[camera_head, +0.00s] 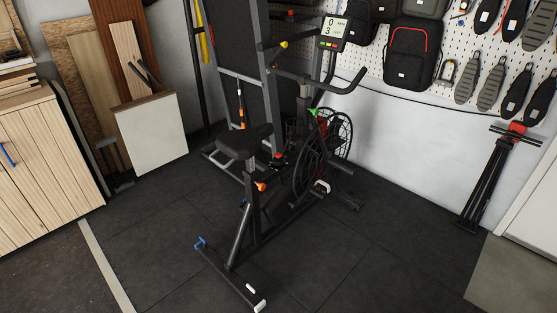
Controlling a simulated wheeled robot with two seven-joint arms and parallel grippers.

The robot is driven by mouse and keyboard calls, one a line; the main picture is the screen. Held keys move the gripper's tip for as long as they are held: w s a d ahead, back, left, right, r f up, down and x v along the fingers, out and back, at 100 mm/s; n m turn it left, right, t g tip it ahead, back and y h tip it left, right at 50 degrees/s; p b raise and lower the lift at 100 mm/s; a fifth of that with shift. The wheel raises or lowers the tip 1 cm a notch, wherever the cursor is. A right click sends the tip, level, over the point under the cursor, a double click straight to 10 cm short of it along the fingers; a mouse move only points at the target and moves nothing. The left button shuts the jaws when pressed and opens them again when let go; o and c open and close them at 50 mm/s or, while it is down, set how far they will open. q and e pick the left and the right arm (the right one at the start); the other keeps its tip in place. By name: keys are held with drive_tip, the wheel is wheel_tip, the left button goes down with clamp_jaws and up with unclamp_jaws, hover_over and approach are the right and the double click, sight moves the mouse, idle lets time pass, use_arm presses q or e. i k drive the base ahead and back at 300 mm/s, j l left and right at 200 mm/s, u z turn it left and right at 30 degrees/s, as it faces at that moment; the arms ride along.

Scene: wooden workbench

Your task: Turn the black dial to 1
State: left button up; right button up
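An exercise bike (236,245) with a spoked fan wheel (322,155) stands in the middle of the floor. Its console (333,32) faces me at the upper middle; the lit screen appears to show a 0 above a 3. A small red part shows below the screen. I cannot make out a black dial for certain; any such dial is too small or dark to tell from the black frame. A green part (313,112) sits on the frame above the wheel, and an orange knob (260,187) sits below the black seat (245,140). Neither of my grippers is in view.
A wooden cabinet (45,165) stands at the left, beside leaning boards and a white panel (151,133). A tall black rack rises behind the bike. Bags and shoes hang on the white pegboard. A folded black stand (485,185) leans at the right. Dark floor around the bike is clear.

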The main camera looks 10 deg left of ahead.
sight(276, 162)
drive_tip(key=i+u, duration=0.15)
drive_tip(key=i, duration=0.45)
drive_tip(key=i+l+u, duration=0.1)
drive_tip(key=i, duration=0.45)
